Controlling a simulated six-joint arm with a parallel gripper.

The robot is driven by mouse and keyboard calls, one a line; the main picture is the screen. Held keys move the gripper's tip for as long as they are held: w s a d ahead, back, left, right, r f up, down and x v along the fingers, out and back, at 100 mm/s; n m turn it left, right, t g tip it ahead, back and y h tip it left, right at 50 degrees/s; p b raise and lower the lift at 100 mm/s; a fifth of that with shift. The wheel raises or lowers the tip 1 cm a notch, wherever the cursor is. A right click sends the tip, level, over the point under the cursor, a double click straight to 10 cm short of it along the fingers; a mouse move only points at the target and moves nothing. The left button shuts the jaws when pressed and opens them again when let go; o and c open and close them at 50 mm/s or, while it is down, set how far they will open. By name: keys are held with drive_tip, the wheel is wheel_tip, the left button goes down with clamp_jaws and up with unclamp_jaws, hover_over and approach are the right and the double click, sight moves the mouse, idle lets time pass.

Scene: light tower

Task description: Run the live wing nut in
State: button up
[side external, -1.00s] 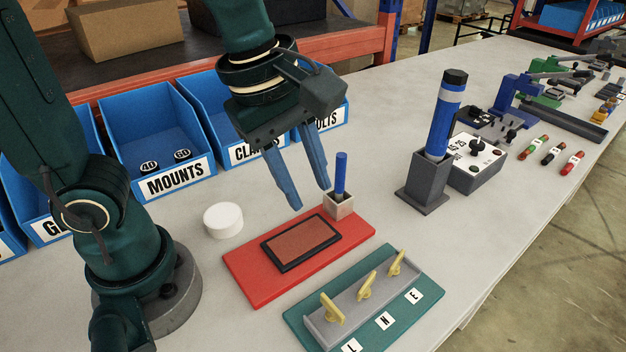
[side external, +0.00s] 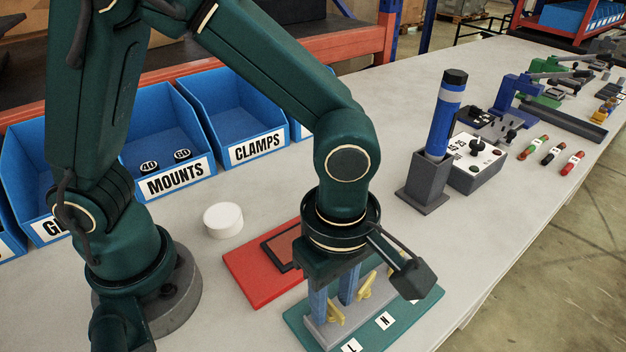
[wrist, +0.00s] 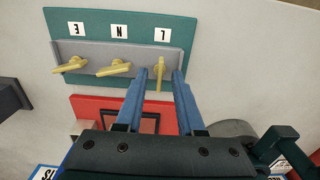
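The gold wing nut above the L label (wrist: 160,74) sits on the grey terminal bar. In the side view it (side external: 334,313) is partly hidden by my gripper. My gripper (wrist: 157,82) is open and points down, one blue finger on each side of this nut, with gaps visible in the wrist view. The N wing nut (wrist: 113,68) and E wing nut (wrist: 72,65) sit along the same grey bar (wrist: 90,48) on the green board (wrist: 130,17). The L nut's wings run lengthwise between my fingers; the other two lie more crosswise.
A red base with a brown pad (side external: 250,276) lies just behind the board. A blue cylinder in a grey stand (side external: 422,185) and a switch box (side external: 478,165) stand farther right.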

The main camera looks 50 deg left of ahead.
clamp_jaws()
drive_tip(key=shift+m, duration=0.3)
